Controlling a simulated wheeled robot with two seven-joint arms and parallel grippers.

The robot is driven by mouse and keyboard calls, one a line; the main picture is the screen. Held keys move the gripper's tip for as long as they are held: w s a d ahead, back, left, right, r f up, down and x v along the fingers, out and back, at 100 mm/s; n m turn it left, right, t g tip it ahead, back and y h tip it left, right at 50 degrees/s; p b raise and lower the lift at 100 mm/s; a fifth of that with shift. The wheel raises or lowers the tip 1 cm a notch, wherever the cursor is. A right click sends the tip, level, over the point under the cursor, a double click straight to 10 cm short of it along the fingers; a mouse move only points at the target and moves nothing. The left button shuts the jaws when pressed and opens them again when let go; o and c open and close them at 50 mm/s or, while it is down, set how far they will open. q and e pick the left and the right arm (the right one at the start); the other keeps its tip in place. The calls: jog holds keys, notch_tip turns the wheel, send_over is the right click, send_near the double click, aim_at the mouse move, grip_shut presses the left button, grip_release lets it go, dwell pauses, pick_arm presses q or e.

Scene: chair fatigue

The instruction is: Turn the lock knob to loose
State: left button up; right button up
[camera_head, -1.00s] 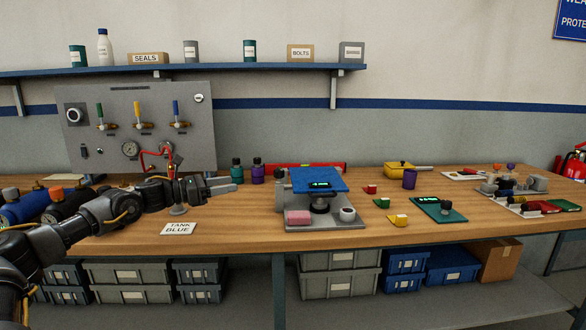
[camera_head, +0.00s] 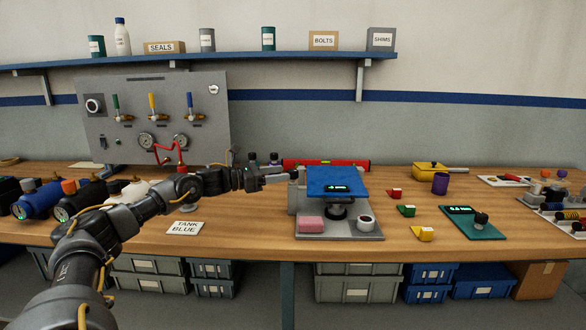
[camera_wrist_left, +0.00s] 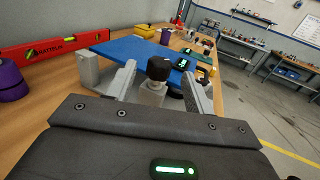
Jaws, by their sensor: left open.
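The test fixture (camera_head: 345,228) stands on the bench with a blue plate (camera_head: 337,181) on top; the blue plate also shows in the left wrist view (camera_wrist_left: 125,47). A black lock knob (camera_wrist_left: 158,68) sits on a grey block at the near side of the plate in the left wrist view. My left gripper (camera_head: 285,176) reaches the left side of the fixture. In the left wrist view its open fingers (camera_wrist_left: 158,78) stand on either side of the knob, with visible gaps. The knob is hard to make out in the head view. My right gripper is not in view.
A pink block (camera_head: 311,224) and a white cup (camera_head: 366,222) sit on the fixture base. A red level (camera_head: 325,163) lies behind it. A valve panel (camera_head: 152,120) stands behind my arm.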

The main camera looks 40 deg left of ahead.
aim_at(293, 170)
pick_arm(q)
jog(key=p+x, duration=0.1)
jog(key=x, duration=0.4)
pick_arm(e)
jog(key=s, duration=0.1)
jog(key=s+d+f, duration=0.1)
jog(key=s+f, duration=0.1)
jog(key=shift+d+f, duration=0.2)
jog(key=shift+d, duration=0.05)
pick_arm(q)
jog(key=c, duration=1)
jog(key=shift+o, duration=0.2)
